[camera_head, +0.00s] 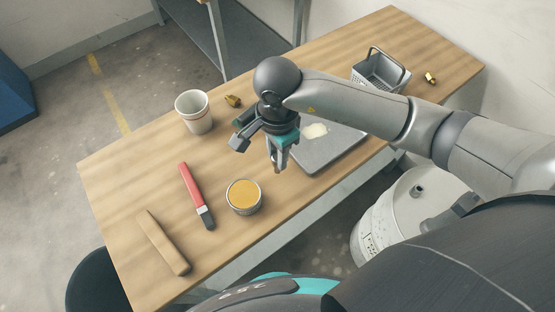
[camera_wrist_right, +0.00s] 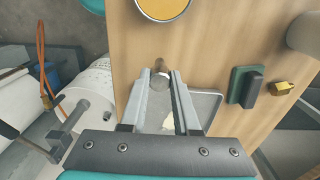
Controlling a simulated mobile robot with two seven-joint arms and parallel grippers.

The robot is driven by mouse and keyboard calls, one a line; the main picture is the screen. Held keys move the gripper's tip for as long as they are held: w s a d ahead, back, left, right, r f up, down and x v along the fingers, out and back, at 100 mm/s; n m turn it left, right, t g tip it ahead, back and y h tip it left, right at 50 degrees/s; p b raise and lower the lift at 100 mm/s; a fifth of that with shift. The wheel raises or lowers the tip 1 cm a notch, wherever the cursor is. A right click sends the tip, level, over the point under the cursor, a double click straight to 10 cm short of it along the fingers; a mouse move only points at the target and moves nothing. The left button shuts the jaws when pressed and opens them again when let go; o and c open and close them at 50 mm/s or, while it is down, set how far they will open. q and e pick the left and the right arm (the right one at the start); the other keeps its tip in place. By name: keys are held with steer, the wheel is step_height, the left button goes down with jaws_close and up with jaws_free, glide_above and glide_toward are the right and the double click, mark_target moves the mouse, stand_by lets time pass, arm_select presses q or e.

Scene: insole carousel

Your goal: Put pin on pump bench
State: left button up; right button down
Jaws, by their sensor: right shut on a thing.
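My right gripper (camera_head: 279,167) hangs over the wooden bench (camera_head: 120,165), between the can of yellow contents and the grey tray. In the right wrist view its two fingers (camera_wrist_right: 161,75) are shut on a small grey metal pin (camera_wrist_right: 160,67), which shows at the fingertips with bench wood behind it. In the head view the pin cannot be made out clearly at the fingers. I cannot tell whether the pin touches the bench top. My left gripper is not in view.
A white drum (camera_head: 405,205) stands at the near side.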

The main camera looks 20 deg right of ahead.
steer(key=shift+f, duration=1.55)
steer(key=shift+f, duration=0.1)
steer(key=shift+f+b, duration=0.15)
steer(key=shift+b, duration=0.2)
steer(key=c, duration=0.6)
jaws_free()
steer(key=shift+c, duration=0.2)
steer(key=shift+r, duration=0.2)
step_height(320, 180, up, 12)
steer(key=shift+r+p, duration=0.1)
steer(key=shift+p, duration=0.3)
